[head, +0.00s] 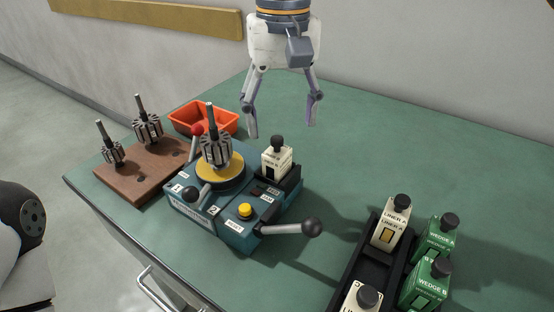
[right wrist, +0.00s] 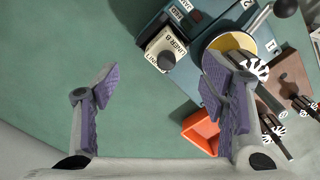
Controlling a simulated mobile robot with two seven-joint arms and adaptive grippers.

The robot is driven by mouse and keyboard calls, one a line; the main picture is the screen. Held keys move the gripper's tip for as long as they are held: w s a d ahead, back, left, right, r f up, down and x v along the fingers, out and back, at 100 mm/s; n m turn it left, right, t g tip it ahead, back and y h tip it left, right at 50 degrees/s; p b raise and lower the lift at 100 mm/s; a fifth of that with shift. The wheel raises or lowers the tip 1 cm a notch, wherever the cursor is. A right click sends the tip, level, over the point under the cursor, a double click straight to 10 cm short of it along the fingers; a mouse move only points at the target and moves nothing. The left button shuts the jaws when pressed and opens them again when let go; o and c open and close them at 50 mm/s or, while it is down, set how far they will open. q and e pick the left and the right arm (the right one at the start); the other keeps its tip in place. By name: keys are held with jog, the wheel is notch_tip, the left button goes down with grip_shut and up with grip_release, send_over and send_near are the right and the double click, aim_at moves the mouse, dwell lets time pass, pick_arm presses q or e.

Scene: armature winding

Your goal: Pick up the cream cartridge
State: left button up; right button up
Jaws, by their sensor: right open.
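A cream cartridge (head: 275,163) with a black knob on top stands upright in the dark slot at the back right of the blue winding machine (head: 235,232). It also shows in the right wrist view (right wrist: 168,45), where its label reads LINER B. Another cream cartridge (head: 390,222), labelled LINER A, and a third (head: 360,297), cut off by the bottom edge, stand in the black rack (head: 342,283) at the right. My right gripper (head: 282,126) is open and empty, above and behind the machine's cartridge, apart from it. My left gripper is not in view.
Green cartridges (head: 437,232) stand right of the rack. A black-knobbed lever (head: 290,229) sticks out from the machine's front right. A toothed armature (head: 214,150) stands on its yellow disc. A wooden block (head: 140,182) with two armatures and an orange tray (head: 232,123) lie left. The back-right table is clear.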

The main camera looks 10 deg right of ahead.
aim_at(277, 138)
jog(key=f, duration=0.5)
jog(key=shift+a+f, duration=0.3)
jog(key=shift+a, duration=0.1)
jog(key=shift+f, duration=0.4)
jog(key=c, duration=1.3)
